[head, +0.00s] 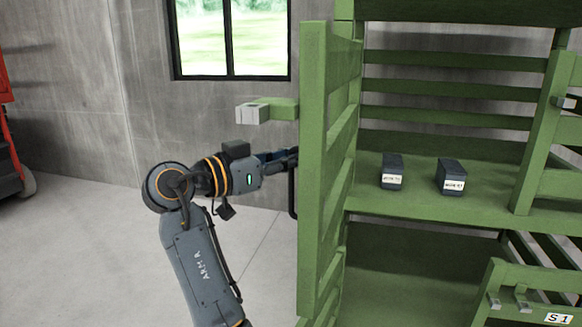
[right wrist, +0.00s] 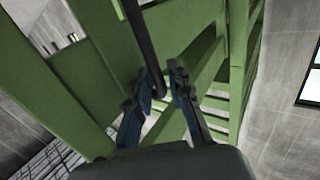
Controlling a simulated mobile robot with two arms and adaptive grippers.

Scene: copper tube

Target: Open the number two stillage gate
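A tall green stillage gate (head: 313,165) stands swung outward at the left side of the upper opening, seen almost edge-on. No number label shows on it. A green latch with a grey end (head: 265,110) sticks out from its left side. Below it is a black bar handle (head: 292,192), which also shows in the right wrist view (right wrist: 143,42). My right arm, marked ARM R, reaches the handle side. My right gripper (right wrist: 158,85) has its fingers apart, with the handle between them; contact is unclear. The gate partly hides this gripper in the head view. My left gripper is out of view.
The green stillage shelf (head: 420,205) holds two dark labelled boxes (head: 392,172) (head: 451,177). A lower gate labelled S1 (head: 535,297) is at bottom right. A red machine (head: 10,150) stands at far left. Floor left of the gate is clear.

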